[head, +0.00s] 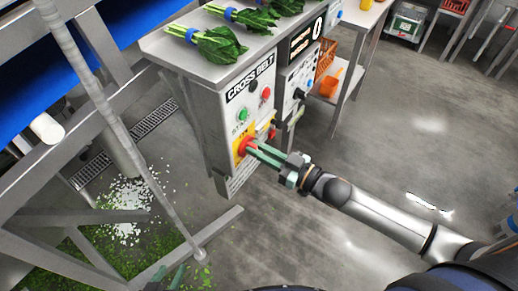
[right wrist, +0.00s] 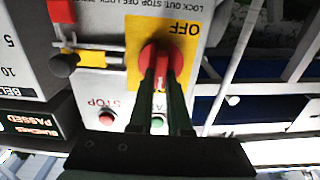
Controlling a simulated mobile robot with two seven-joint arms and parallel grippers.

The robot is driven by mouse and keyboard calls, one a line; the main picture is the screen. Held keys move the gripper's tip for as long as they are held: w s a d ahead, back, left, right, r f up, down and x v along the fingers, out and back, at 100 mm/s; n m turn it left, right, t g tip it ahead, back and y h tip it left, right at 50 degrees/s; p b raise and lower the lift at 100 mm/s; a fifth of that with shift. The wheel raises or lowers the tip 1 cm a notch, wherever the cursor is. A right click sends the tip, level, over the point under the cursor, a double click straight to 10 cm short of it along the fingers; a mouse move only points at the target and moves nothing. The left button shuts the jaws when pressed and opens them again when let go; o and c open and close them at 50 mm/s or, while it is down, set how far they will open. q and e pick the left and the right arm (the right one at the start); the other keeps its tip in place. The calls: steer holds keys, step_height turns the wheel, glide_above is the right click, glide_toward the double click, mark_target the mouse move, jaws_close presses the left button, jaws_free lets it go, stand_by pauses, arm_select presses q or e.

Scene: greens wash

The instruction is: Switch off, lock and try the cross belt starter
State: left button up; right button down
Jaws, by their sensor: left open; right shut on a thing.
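The cross belt starter (head: 208,110) is a grey box under the steel counter, labelled CROSS BELT. Its red rotary handle (head: 240,147) sits on a yellow plate, with OFF printed on the plate in the right wrist view (right wrist: 134,80). My right gripper (head: 254,149) is shut on the red handle (right wrist: 176,55); its fingers hide part of it, so I cannot tell its exact setting. A green button (head: 243,115) and a red button (head: 266,93) are above the handle. A red piece (right wrist: 61,11) hangs beside the plate. My left gripper (head: 167,277) is open and empty at the bottom edge.
Bunches of greens (head: 218,46) lie on the counter (head: 160,45) above. A second control box (head: 297,80) stands to the right. A slanting grey frame and post (head: 95,85) stand at the left.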

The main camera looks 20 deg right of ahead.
steer(key=shift+n, duration=0.3)
steer(key=shift+s+a+f+n, duration=0.1)
steer(key=shift+a+f+n, duration=0.1)
steer(key=shift+n, duration=2.65)
steer(key=shift+s+a+f+n, duration=0.1)
steer(key=shift+s+f+n, duration=0.1)
steer(key=shift+n, duration=2.7)
steer(key=shift+s+a+f+n, duration=0.1)
steer(key=shift+a+f+n, duration=0.1)
steer(key=shift+n, duration=2.65)
steer(key=shift+d, duration=0.1)
steer(key=c, duration=0.9)
jaws_free()
steer(key=shift+w, duration=0.1)
steer(key=shift+o, duration=0.2)
steer(key=v, duration=1.2)
steer(key=shift+s+d, duration=0.2)
